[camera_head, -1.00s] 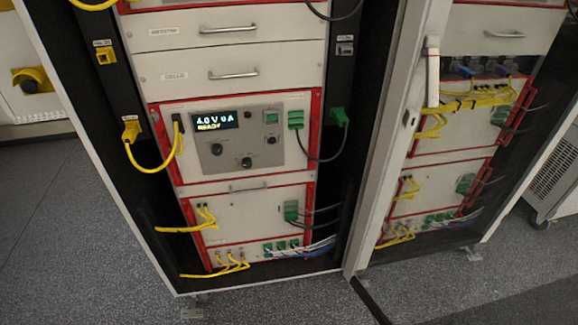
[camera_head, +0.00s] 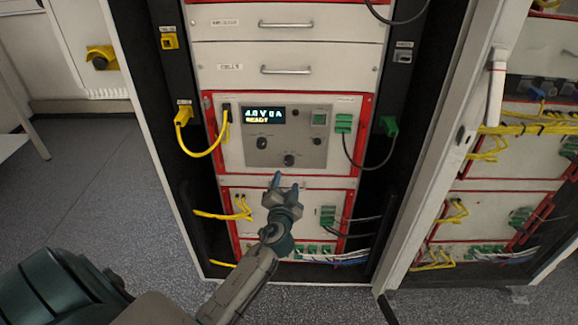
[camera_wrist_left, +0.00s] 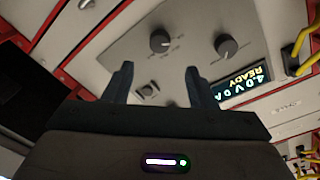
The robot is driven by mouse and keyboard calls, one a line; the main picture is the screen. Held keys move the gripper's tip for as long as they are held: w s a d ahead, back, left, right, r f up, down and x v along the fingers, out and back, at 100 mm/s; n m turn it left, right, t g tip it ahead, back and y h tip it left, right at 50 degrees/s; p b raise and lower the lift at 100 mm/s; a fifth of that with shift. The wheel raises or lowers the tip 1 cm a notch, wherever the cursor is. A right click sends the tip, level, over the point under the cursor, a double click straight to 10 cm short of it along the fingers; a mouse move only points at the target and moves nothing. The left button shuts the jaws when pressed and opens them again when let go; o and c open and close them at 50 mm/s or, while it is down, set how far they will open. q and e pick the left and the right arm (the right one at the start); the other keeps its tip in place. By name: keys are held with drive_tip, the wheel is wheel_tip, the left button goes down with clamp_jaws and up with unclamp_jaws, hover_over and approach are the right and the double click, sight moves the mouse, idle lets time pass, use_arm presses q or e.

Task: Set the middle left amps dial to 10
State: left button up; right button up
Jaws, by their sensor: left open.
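The grey control panel (camera_head: 285,135) has a lit display (camera_head: 264,115) reading 4.0 V 0 A and READY. It has two black dials, an upper-left dial (camera_head: 262,143) and a lower-right dial (camera_head: 289,160); their labels are too small to read, so I cannot tell which is amps. My left gripper (camera_head: 286,182) is open and empty, just below the lower-right dial. In the left wrist view, this dial (camera_wrist_left: 160,41) lies beyond the gap between the fingertips (camera_wrist_left: 157,82), apparently untouched. The other dial (camera_wrist_left: 226,45) is to its right, near the display (camera_wrist_left: 242,87). My right gripper is out of view.
Yellow cables (camera_head: 205,155) hang left of the panel and a dark cable (camera_head: 362,167) loops on its right. Drawers with handles (camera_head: 286,71) sit above. A white cabinet frame (camera_head: 455,140) stands to the right, with another cabled rack beyond.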

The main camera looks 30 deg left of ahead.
sight(289, 163)
use_arm(q)
drive_tip(key=p+x, duration=0.1)
drive_tip(key=x, duration=0.7)
drive_tip(key=shift+w+a, duration=0.2)
drive_tip(key=shift+w, duration=0.1)
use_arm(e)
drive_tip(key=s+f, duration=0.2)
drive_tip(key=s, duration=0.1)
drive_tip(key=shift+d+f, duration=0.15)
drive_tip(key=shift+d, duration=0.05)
use_arm(q)
drive_tip(key=c, duration=1)
